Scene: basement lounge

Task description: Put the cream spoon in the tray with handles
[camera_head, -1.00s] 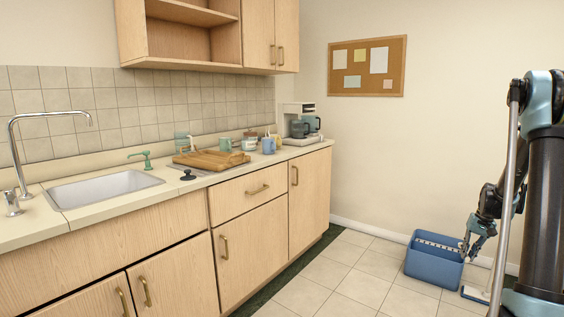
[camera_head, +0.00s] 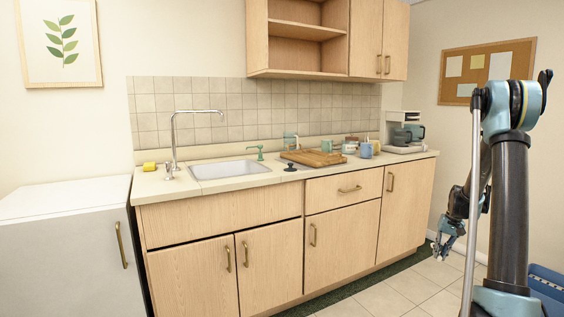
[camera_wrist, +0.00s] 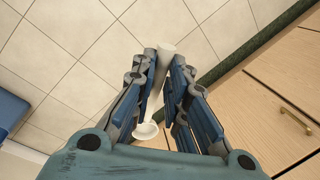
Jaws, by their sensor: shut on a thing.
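My gripper (camera_head: 441,248) hangs low in front of the right end of the counter. In the wrist view, my gripper (camera_wrist: 166,88) is shut on the cream spoon (camera_wrist: 147,131). The spoon's round bowl shows below the fingers and its other end shows between the fingertips; the fingers hide part of it. I cannot make out the spoon in the head view. The wooden tray with handles (camera_head: 313,158) lies on the counter right of the sink, well left of my gripper and higher. Its inside is hard to see from here.
Mugs (camera_head: 366,151) and jars stand behind and right of the tray, with a coffee maker (camera_head: 404,137) further right. A black stopper (camera_head: 291,167) sits in front of the tray. A blue bin (camera_head: 547,288) stands at the lower right. Floor tiles (camera_head: 405,287) are clear.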

